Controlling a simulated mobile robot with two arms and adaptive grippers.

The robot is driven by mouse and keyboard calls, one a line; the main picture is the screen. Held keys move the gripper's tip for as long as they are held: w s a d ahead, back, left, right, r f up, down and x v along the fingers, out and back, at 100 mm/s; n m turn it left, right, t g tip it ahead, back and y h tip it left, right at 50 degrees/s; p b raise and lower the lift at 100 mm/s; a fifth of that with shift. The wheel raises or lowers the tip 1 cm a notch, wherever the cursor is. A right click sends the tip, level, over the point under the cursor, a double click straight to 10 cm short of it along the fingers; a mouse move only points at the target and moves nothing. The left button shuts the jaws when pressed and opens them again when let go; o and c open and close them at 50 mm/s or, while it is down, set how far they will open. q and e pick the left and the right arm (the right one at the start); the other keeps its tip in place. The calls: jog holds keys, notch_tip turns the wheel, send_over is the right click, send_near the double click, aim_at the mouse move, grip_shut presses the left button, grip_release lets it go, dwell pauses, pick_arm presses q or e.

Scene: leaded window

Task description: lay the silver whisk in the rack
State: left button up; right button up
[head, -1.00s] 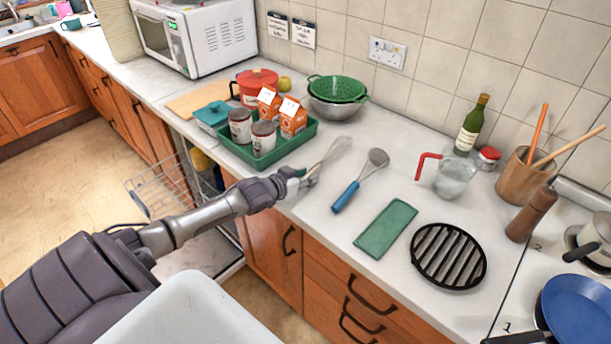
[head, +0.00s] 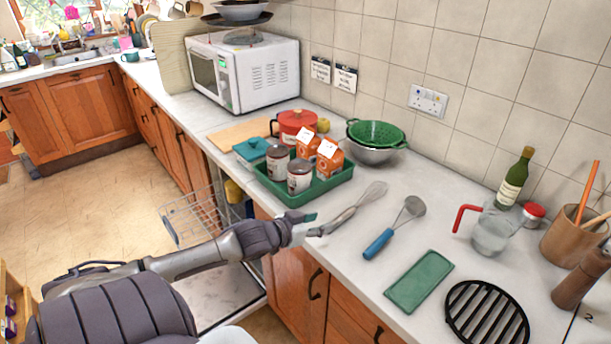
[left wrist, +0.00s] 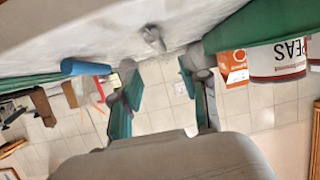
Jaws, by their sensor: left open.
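The silver whisk (head: 368,197) lies on the worktop, its wire head pointing away to the upper right and its handle towards my left gripper. My left gripper (head: 311,226) is open at the handle end, over the counter's front edge. In the left wrist view, the open fingers (left wrist: 160,90) have a small grey piece (left wrist: 153,38) beyond them, seemingly the handle end; contact cannot be told. The wire rack (head: 185,220) is pulled out below the counter, left of the gripper and partly behind my arm. My right gripper is out of view.
A green tray (head: 318,190) with cans and orange cartons stands just behind the gripper. A blue-handled utensil (head: 380,243) lies right of the whisk. Further right are a green mat (head: 420,281), a black grill trivet (head: 486,315) and a glass jug (head: 490,232).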

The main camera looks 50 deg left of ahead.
pick_arm(q)
jog(key=shift+v, duration=2.25)
jog(key=s+a+f+n+g+y, duration=0.15)
jog(key=s+f, duration=0.25)
jog(key=f, duration=0.6)
jog(key=s+a+f+g+y, duration=0.15)
jog(key=s+f, duration=0.35)
jog(key=f, duration=0.5)
jog(key=s+a+f+g, duration=0.1)
jog(key=s+f+g, duration=0.25)
jog(key=f, duration=0.65)
jog(key=s+d+f+m+g+h, duration=0.1)
jog(key=s+d+f+g, duration=0.3)
jog(key=s+d+f, duration=1.2)
jog(key=s+f+m, duration=0.1)
jog(key=s+f, duration=0.1)
jog(key=s, duration=0.1)
jog(key=shift+f+h, duration=0.2)
jog(key=shift+h, duration=0.2)
jog(key=shift+o, duration=0.5)
jog(key=s+d+f+m+g, duration=0.1)
jog(key=s+d+f+g, duration=0.1)
jog(key=s+d, duration=0.4)
jog(key=shift+s+d+f+h, duration=0.25)
jog(key=shift+d+f+h, duration=0.2)
jog(key=shift+d, duration=0.5)
jog(key=shift+s+d+f+m, duration=0.1)
jog(key=shift+s+d+m, duration=0.15)
jog(key=shift+m, duration=0.1)
